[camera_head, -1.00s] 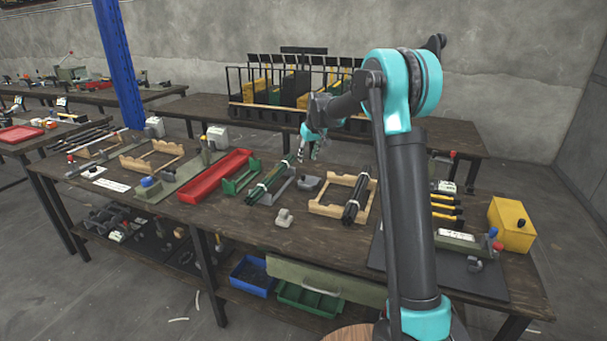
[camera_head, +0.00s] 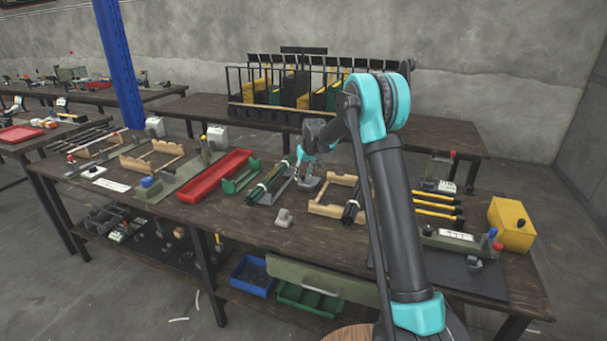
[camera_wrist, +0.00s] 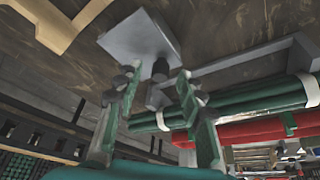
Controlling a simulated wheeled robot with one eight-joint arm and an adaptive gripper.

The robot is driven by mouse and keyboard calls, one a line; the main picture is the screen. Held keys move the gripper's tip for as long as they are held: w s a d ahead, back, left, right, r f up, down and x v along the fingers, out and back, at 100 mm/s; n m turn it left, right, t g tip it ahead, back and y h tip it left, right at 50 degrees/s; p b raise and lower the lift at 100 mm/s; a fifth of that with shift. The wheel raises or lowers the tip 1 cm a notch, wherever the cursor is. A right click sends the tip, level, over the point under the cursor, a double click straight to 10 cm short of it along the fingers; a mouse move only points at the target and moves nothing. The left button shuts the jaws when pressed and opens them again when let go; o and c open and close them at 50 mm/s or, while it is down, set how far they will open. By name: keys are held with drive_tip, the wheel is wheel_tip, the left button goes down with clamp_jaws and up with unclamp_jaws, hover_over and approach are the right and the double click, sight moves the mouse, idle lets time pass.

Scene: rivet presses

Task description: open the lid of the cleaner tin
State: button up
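A small grey flat-topped box (camera_head: 312,183), which I take to be the cleaner tin, stands on the workbench between the bundled rods and the wooden rack. In the wrist view its grey top plate (camera_wrist: 138,38) shows, with a dark knob (camera_wrist: 160,69) near its edge. My gripper (camera_wrist: 154,82) is open, with its two green fingers apart on either side of the knob; I cannot tell whether they touch it. In the head view my gripper (camera_head: 298,173) is low at the tin and partly hides it. Whether the lid is raised is unclear.
Green bundled rods (camera_head: 267,184) lie close left of the tin. A wooden rack (camera_head: 330,209) with dark rods is close right. A small grey fitting (camera_head: 284,217) stands in front. A red tray (camera_head: 216,176) is farther left, a yellow box (camera_head: 511,224) far right.

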clamp_jaws()
